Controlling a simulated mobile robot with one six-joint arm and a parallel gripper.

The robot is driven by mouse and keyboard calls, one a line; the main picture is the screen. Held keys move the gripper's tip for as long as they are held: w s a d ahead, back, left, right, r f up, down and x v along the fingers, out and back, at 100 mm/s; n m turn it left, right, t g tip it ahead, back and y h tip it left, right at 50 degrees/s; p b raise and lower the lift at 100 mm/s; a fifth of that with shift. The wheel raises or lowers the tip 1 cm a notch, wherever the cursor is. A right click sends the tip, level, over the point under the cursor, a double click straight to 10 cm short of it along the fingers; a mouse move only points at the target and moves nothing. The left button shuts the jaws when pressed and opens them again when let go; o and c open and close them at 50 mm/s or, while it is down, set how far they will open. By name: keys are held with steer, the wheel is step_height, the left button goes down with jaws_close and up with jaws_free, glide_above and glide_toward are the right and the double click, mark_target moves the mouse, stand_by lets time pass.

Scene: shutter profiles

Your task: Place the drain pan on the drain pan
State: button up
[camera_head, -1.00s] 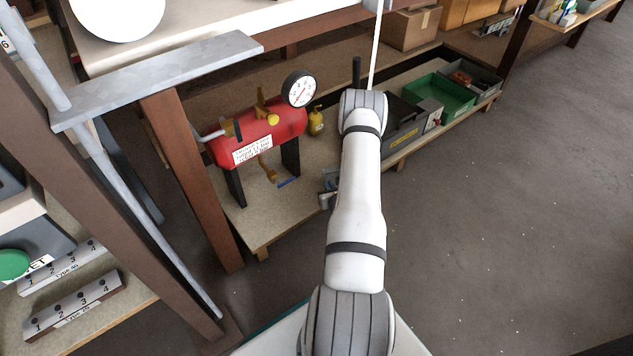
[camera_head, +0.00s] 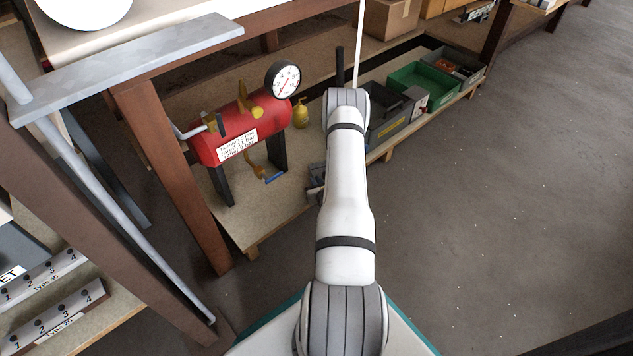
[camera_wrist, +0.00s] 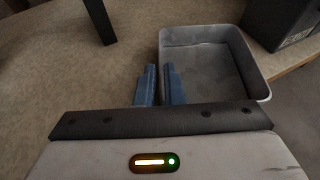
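A grey, open, empty drain pan (camera_wrist: 212,62) with rounded corners lies at the upper right of the wrist view, close to the edge of the wooden lower shelf (camera_wrist: 60,75). My gripper (camera_wrist: 160,70) has two blue fingers with a narrow gap between them at the pan's left wall. The left finger is outside the wall and the right finger seems to be inside it. I cannot tell whether they press on the rim. In the head view my arm hides most of the gripper and pan. No second drain pan is clearly visible.
On the lower shelf stand a red tank (camera_head: 240,133) with a gauge (camera_head: 283,80), a small yellow bottle (camera_head: 300,115), a dark box (camera_head: 385,128) and a green bin (camera_head: 424,86). A brown post (camera_head: 175,180) stands at left. The floor (camera_head: 490,200) at right is clear.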

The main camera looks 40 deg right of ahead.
steer(key=o, duration=0.3)
steer(key=shift+r, duration=0.3)
steer(key=p+v, duration=0.4)
steer(key=v, duration=0.8)
steer(key=shift+f+p, duration=0.15)
steer(key=shift+p, duration=0.25)
